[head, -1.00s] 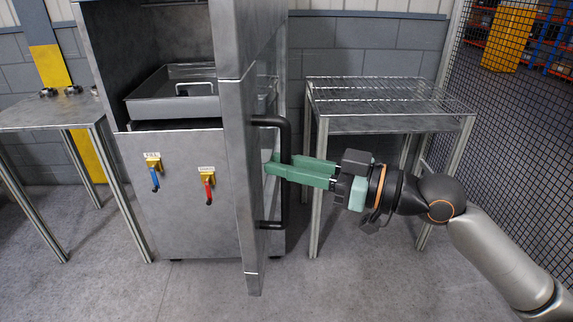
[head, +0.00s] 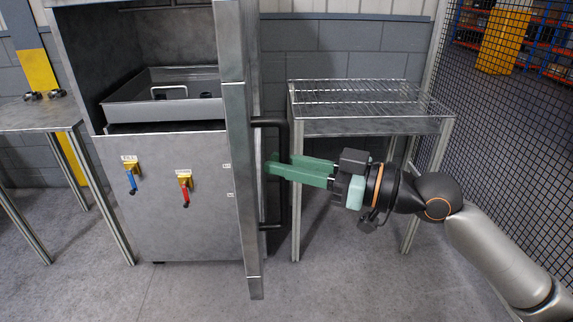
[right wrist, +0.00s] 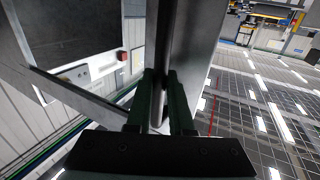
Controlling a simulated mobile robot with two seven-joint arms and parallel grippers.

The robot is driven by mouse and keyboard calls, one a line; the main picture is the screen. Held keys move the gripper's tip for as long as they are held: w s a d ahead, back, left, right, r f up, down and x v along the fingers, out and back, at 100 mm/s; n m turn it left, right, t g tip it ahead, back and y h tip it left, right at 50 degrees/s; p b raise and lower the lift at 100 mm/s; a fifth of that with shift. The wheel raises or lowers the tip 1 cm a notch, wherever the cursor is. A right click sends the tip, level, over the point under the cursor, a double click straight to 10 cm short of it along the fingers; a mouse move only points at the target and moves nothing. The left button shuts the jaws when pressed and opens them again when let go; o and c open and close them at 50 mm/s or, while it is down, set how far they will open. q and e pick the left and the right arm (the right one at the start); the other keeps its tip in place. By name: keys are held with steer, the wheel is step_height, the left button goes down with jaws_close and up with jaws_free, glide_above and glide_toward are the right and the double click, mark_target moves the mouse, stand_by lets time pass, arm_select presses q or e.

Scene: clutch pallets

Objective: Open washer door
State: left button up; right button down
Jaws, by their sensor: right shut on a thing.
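The grey metal washer (head: 185,225) stands left of centre in the head view, with its door (head: 243,190) swung out and seen nearly edge-on. The black door handle (head: 270,122) runs upright on the door's right side. My right gripper (head: 279,169), with green fingers, is shut on the handle at about its middle. In the right wrist view the handle (right wrist: 164,50) rises between the two fingers (right wrist: 162,103). A shallow metal tray (head: 165,110) shows inside the open washer chamber. My left gripper is in no view.
A wire-topped metal table (head: 370,127) stands to the right, behind my right gripper. Another metal table (head: 40,117) stands at the left. A blue-handled valve (head: 131,180) and a red-handled valve (head: 186,190) are on the washer front. Mesh fencing (head: 500,150) bounds the right.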

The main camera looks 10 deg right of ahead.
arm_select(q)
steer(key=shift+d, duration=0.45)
arm_select(e)
steer(key=shift+w+d+r, duration=0.15)
steer(key=shift+d+r, duration=0.05)
steer(key=shift+d, duration=0.4)
steer(key=c, duration=0.8)
jaws_free()
steer(key=shift+f, duration=0.1)
steer(key=shift+a, duration=0.1)
steer(key=shift+f, duration=0.1)
arm_select(q)
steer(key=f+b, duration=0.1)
steer(key=b, duration=0.1)
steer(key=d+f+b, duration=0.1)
steer(key=b, duration=0.1)
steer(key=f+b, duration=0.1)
steer(key=b, duration=0.1)
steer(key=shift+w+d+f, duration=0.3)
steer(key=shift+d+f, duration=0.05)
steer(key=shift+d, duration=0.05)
arm_select(e)
steer(key=v, duration=1.2)
steer(key=shift+s+d, duration=0.2)
steer(key=shift+d, duration=0.05)
